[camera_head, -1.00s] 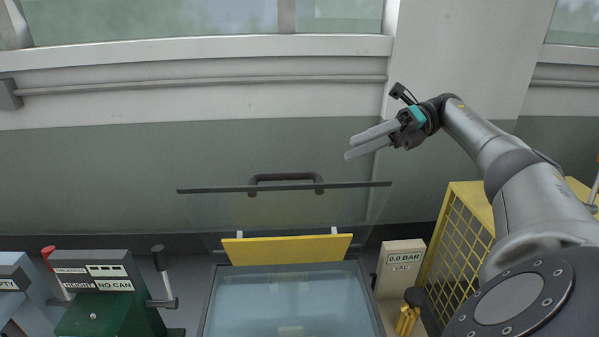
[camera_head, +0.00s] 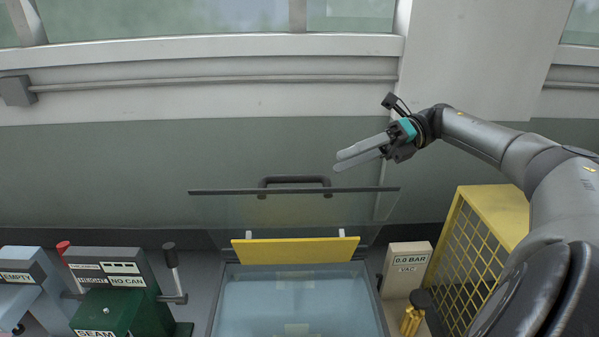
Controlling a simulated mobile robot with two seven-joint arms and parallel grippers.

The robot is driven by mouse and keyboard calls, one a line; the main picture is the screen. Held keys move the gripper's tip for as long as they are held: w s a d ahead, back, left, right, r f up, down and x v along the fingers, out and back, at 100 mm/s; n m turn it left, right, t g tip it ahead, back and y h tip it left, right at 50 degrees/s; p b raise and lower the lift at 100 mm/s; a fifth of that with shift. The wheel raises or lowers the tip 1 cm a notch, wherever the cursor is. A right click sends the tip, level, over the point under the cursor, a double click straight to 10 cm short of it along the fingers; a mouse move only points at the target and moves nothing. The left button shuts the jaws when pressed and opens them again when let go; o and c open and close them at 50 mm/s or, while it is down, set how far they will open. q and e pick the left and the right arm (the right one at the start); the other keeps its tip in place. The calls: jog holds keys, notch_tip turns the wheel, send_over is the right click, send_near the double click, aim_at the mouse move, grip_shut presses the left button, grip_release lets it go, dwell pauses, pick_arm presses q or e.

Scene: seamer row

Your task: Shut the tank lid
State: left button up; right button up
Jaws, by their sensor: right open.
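The tank (camera_head: 216,308) stands at the bottom middle, with pale blue water showing inside its dark rim. Its clear lid (camera_head: 220,209) stands raised at the back of the tank, with a dark top edge. A dark handle (camera_head: 295,180) sits on that edge, and a yellow bar (camera_head: 296,250) lies low across the lid. My right gripper (camera_head: 338,161) is open and empty, its grey fingers pointing left. In the picture it is above and right of the handle, apart from it. My left gripper is not in view.
Right of the tank stand a gauge box (camera_head: 407,259) reading 0.0 BAR, a brass valve with a black knob (camera_head: 412,318) and a yellow mesh cage (camera_head: 487,229). A wall is behind.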

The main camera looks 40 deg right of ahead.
aim_at(300, 178)
jog(key=p+x, duration=0.2)
jog(key=x, duration=0.6)
jog(key=shift+w+a+p, duration=0.1)
jog(key=shift+a+p, duration=0.2)
jog(key=shift+p, duration=0.05)
jog(key=shift+w+a+f, duration=0.25)
jog(key=shift+a, duration=0.4)
jog(key=shift+c, duration=0.3)
grip_shut()
